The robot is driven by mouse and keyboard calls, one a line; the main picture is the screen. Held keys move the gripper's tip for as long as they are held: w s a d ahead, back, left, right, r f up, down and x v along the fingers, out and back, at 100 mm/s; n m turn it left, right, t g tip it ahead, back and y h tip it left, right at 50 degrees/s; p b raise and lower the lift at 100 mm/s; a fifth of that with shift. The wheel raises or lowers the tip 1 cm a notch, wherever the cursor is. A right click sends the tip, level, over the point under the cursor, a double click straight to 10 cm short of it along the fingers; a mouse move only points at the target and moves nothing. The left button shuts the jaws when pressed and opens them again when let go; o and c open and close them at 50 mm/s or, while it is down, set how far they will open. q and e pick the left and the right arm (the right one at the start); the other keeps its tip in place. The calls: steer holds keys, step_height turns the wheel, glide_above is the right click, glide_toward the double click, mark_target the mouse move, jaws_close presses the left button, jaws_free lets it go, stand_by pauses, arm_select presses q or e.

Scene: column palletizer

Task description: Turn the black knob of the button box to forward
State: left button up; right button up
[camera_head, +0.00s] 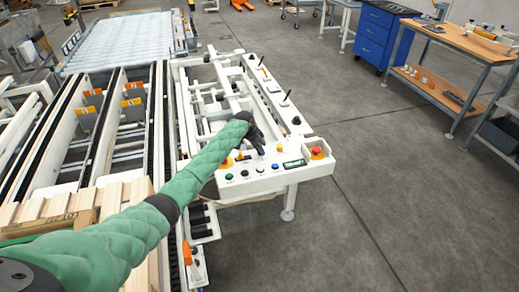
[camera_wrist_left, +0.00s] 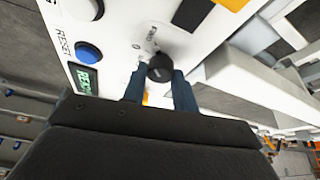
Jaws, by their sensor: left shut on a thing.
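The white button box (camera_head: 235,188) is at the end of the white machine frame in the head view. Its panel carries a green, a blue, a white and a black button, a small display and a red emergency stop (camera_head: 317,152). The black knob (camera_wrist_left: 160,68) sits on the white panel in the left wrist view, with small lettering beside it. My left gripper (camera_wrist_left: 160,82) reaches the panel, with one finger on each side of the knob, shut on it. In the head view my left gripper (camera_head: 257,146) hides the knob. My right gripper is not in view.
In the left wrist view, a blue button (camera_wrist_left: 88,53) and a green-lit display (camera_wrist_left: 84,78) lie left of the knob. Conveyor rails and wooden planks (camera_head: 125,190) are on the left. A blue cabinet (camera_head: 375,35) and workbench (camera_head: 470,42) stand beyond clear floor at right.

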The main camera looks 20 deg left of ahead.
mark_target(254, 157)
arm_select(q)
steer(key=o, duration=1)
steer(key=shift+c, duration=0.2)
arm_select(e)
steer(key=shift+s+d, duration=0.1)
arm_select(q)
steer(key=shift+a+r, duration=0.1)
steer(key=shift+r, duration=0.05)
steer(key=shift+s+a+r+b, duration=0.15)
steer(key=shift+r+b, duration=0.15)
steer(key=shift+r, duration=0.05)
steer(key=b+v, duration=0.2)
steer(key=v, duration=0.4)
steer(key=shift+r, duration=0.35)
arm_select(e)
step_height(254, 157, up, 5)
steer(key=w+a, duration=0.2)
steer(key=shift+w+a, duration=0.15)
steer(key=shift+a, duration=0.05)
arm_select(q)
steer(key=shift+s, duration=0.1)
